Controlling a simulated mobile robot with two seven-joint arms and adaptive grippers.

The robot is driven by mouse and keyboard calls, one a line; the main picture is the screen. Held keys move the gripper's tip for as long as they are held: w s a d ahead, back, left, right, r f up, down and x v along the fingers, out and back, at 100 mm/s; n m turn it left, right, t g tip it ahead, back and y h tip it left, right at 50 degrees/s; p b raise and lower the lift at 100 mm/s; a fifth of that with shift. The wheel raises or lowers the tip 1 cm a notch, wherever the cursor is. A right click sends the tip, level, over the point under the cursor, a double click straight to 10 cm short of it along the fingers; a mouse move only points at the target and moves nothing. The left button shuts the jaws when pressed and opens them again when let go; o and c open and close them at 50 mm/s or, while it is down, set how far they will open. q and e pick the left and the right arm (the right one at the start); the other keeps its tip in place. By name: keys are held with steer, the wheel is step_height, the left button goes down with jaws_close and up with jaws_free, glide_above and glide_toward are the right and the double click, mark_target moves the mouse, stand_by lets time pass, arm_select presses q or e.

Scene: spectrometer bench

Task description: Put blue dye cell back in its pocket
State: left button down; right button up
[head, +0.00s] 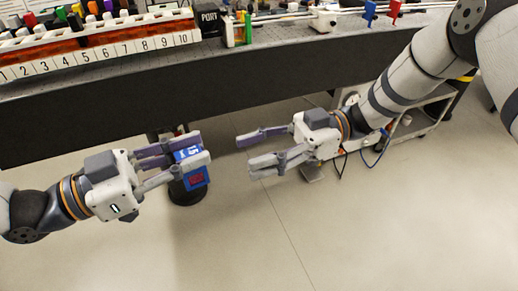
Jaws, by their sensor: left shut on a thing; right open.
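My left gripper (203,150) is shut on a blue block (191,154) with white marking and a dark red patch, held in the air in front of the bench. It is the only blue thing in a gripper; I cannot tell for certain that it is the blue dye cell. The fingers hide part of it. My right gripper (246,155) is open and empty, to the right of the block, its fingers pointing left. A white rack (110,55) with numbered places and several coloured caps stands on the bench at the upper left.
The black bench front (250,75) crosses the view behind both grippers. A PORT block (209,20), a small holder with green and yellow parts (238,32), and blue (370,12) and red (394,10) pieces stand on the bench. A wheeled cart (425,115) is at right. The near floor is clear.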

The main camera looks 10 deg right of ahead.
mark_target(189, 174)
steer(key=x, duration=1.2)
steer(key=shift+s, duration=0.1)
steer(key=shift+d, duration=0.1)
jaws_close()
arm_select(q)
steer(key=c, duration=1.4)
jaws_free()
